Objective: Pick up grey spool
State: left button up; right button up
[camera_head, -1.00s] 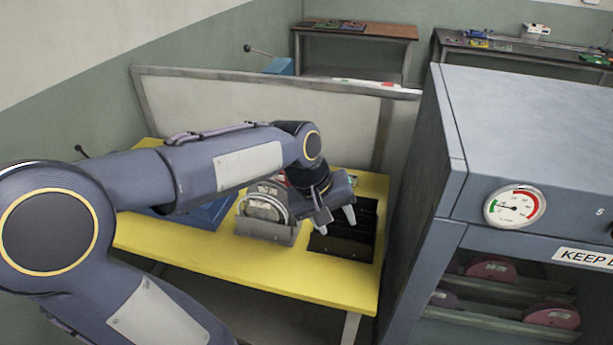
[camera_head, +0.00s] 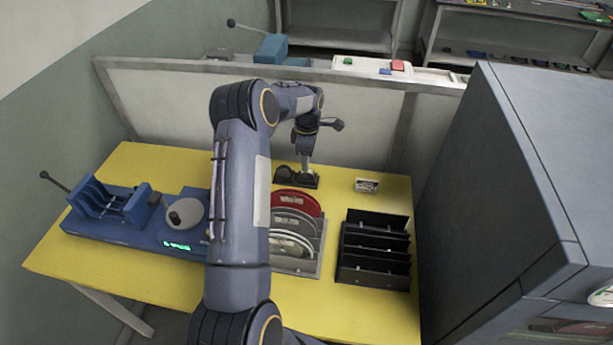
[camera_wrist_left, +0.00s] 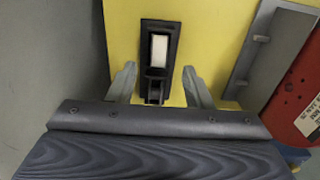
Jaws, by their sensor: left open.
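My left gripper (camera_head: 305,156) points down over a small black holder (camera_head: 298,181) at the back of the yellow table. In the left wrist view my gripper (camera_wrist_left: 160,86) is open, one finger on each side of the black holder (camera_wrist_left: 172,36). A pale, spool-like piece (camera_wrist_left: 158,48) sits in the holder; it looks whitish grey, and I cannot tell for sure that it is the grey spool. The fingers are apart from it. A grey round piece (camera_head: 185,213) sits on the blue device at left. My right gripper is not in view.
A grey rack (camera_head: 316,262) with red and grey discs stands just in front of the holder. A black slotted rack (camera_head: 374,255) and a small labelled box (camera_head: 367,185) are to the right. The blue device (camera_head: 130,232) is at left. A large grey cabinet (camera_head: 510,180) borders the right.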

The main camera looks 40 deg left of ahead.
aim_at(307, 175)
pick_arm(q)
notch_tip(307, 175, down, 4)
jog(key=shift+b, duration=0.8)
jog(key=shift+w+f, duration=0.1)
jog(key=shift+f, duration=0.25)
jog(key=shift+r, duration=0.1)
jog(key=shift+c, duration=0.4)
grip_shut()
